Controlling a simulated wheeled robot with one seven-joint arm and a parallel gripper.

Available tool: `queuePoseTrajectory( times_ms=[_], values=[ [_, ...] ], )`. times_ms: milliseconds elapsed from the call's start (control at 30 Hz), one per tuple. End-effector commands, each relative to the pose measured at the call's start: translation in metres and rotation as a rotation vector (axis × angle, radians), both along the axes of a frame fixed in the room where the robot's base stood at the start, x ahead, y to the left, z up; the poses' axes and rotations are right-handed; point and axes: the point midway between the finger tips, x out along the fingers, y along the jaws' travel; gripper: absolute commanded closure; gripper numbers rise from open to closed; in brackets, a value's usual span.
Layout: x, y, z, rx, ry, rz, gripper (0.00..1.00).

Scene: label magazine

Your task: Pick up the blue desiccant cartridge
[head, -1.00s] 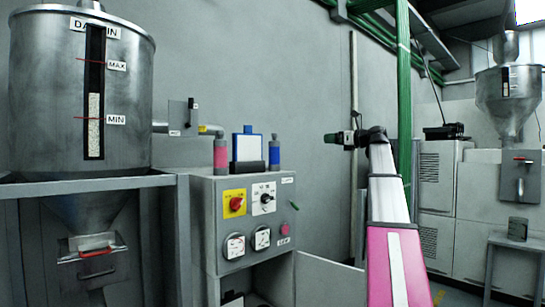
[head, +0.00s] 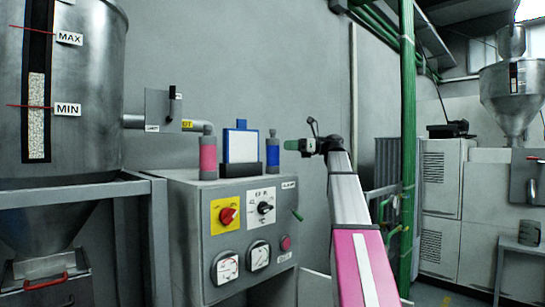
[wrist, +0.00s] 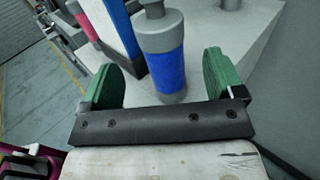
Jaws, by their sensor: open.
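The blue desiccant cartridge (head: 273,153) stands upright on top of the grey control cabinet, a blue band between grey ends. It also shows in the wrist view (wrist: 167,72), upright between and beyond the two green fingers. My gripper (head: 291,145) is open and empty, just right of the cartridge in the head view. In the wrist view my gripper (wrist: 166,82) has its fingers wide apart, with the cartridge in line with the gap. I cannot tell whether the fingertips reach around it.
A white, blue-edged panel (head: 242,146) in a dark holder stands left of the cartridge. A pink cartridge (head: 207,155) with a pipe stands further left. The cabinet (head: 190,224) carries switches and gauges. A metal hopper (head: 88,112) is at the left; a green post (head: 408,80) rises at the right.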

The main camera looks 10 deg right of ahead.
Motion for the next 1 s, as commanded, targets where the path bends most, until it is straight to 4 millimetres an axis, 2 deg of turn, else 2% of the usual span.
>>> queuePoseTrajectory(
  times_ms=[33, 267, 600, 833, 867, 1000],
  values=[
    [0.001, 0.008, 0.000, 0.000, 0.000, 0.002, 0.13],
    [0.005, 0.021, 0.001, 0.000, 0.000, -0.001, 0.13],
    [0.014, 0.063, 0.004, 0.000, 0.000, -0.001, 0.13],
    [0.015, 0.065, 0.004, 0.000, 0.000, -0.002, 0.13],
    [0.015, 0.065, 0.004, 0.000, 0.000, -0.002, 0.16],
    [0.015, 0.065, 0.004, 0.000, 0.000, -0.002, 0.62]
  ],
)
